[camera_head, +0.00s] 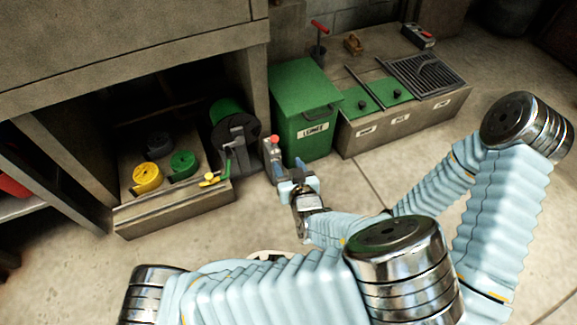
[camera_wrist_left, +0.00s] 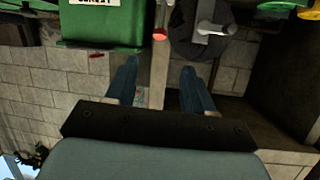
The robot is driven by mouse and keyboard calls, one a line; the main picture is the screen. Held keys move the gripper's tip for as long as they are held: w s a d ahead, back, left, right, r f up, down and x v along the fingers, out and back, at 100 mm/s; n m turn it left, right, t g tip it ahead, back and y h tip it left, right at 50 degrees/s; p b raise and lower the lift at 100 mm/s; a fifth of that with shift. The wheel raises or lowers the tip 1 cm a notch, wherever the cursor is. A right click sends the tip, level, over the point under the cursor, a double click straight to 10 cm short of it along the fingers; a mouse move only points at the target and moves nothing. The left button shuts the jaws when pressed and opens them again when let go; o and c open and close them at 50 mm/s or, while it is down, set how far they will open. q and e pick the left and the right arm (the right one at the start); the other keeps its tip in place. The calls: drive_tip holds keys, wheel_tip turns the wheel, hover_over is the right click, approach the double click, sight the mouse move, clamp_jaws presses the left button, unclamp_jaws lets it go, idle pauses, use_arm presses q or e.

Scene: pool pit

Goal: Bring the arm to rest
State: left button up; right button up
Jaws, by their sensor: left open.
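My left arm, in a pale blue sleeve with metal joints, fills the lower and right part of the head view. My left gripper (camera_head: 288,170) has two blue fingers and points away from me, just in front of the green bin. In the left wrist view its fingers (camera_wrist_left: 158,88) are apart, with nothing held between them. A grey post with a red knob (camera_head: 275,140) stands just past the fingertips. It also shows in the wrist view (camera_wrist_left: 159,35), between the lines of the fingers; the exact gap cannot be told. My right gripper is not in view.
A green labelled bin (camera_head: 305,110) stands behind the gripper. A low box with green lids and a grate (camera_head: 400,118) is to its right. At left, a tray (camera_head: 180,212) holds yellow, green and dark coils beside a dark reel (camera_head: 235,130). Bare floor (camera_head: 60,270) lies at lower left.

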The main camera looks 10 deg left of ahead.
use_arm(q)
drive_tip(key=s+a+f+m+g+h, duration=0.1)
drive_tip(key=s+a+f+g+h, duration=0.15)
drive_tip(key=s+f+g, duration=0.45)
drive_tip(key=s+a+f+m+g+h, duration=0.1)
drive_tip(key=s+a+f+g+h, duration=0.2)
drive_tip(key=f, duration=0.7)
drive_tip(key=s+r+g+h+p, duration=0.2)
drive_tip(key=s+r+h+p, duration=0.1)
drive_tip(key=r+p, duration=1)
drive_tip(key=shift+s+d+r+h, duration=0.2)
drive_tip(key=shift+r+h, duration=0.1)
drive_tip(key=shift+h, duration=0.55)
